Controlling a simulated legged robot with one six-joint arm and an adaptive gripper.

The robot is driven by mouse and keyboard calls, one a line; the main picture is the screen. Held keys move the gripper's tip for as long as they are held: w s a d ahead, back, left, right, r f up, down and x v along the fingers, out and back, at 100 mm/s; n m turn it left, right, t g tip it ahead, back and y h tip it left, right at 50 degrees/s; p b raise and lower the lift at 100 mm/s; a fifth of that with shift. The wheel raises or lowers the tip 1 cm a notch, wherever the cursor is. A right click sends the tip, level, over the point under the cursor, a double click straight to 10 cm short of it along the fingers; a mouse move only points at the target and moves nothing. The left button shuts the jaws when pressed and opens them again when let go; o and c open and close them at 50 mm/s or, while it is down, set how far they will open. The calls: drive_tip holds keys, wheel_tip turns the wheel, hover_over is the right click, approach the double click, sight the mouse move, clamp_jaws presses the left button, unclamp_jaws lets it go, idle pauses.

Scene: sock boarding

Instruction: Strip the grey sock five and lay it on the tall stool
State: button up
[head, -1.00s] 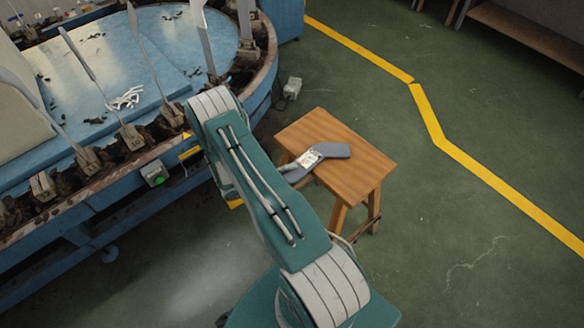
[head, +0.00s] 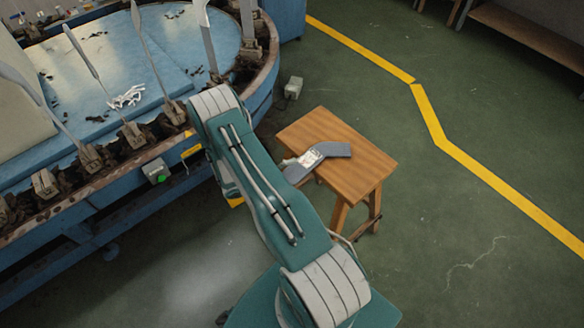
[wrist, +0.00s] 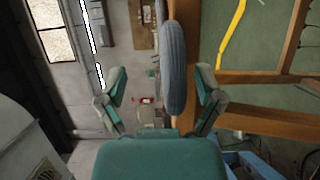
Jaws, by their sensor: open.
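A grey sock (head: 338,150) lies bent on the wooden stool (head: 350,180), with a pale printed patch (head: 311,157) on it. Its left end reaches over the stool's left edge beside my arm. I cannot read a number on it. In the wrist view the sock (wrist: 173,68) stretches between the two fingers of my gripper (wrist: 160,85). The fingers are spread wide, with a gap on either side of the sock. In the head view my arm hides most of the gripper. The stool's wooden frame (wrist: 290,50) shows at the right of the wrist view.
A round blue machine (head: 190,45) at the left carries several upright flat boards (head: 147,50) in clamps around its rim. Green floor with a yellow line (head: 425,110) is clear right of the stool.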

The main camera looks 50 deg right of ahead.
drive_tip(key=shift+d, duration=0.2)
drive_tip(key=shift+a+f, duration=0.1)
drive_tip(key=shift+f, duration=0.5)
drive_tip(key=v, duration=0.8)
idle(0.8)
idle(0.8)
